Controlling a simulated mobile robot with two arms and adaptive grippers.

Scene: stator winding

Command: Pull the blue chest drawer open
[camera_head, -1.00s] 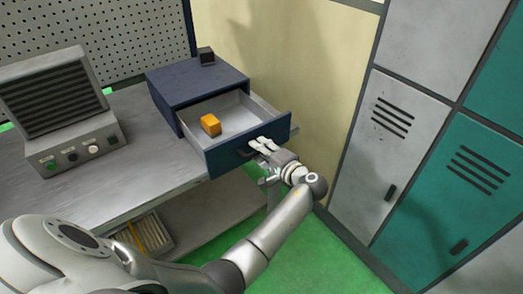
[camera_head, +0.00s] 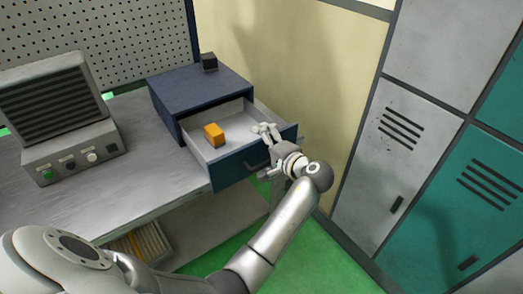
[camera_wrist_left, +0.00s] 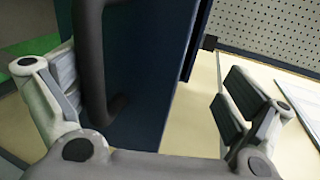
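The blue chest (camera_head: 195,88) stands on the workbench, its drawer (camera_head: 226,168) pulled well out. An orange block (camera_head: 214,134) lies inside the drawer. My left gripper (camera_head: 268,133) is at the drawer front, its fingers at the upper edge, right of the dark handle (camera_head: 254,163). In the left wrist view, the gripper (camera_wrist_left: 150,95) is open, with its fingers wide apart. The handle (camera_wrist_left: 90,65) stands close beside the left-hand finger, and the blue drawer front (camera_wrist_left: 145,70) lies behind it. I cannot tell whether finger and handle touch. My right gripper is not in view.
A grey device with buttons (camera_head: 65,120) stands on the workbench (camera_head: 130,205) at left. Grey and teal lockers (camera_head: 405,135) line the right. Green floor (camera_head: 335,255) is clear between bench and lockers.

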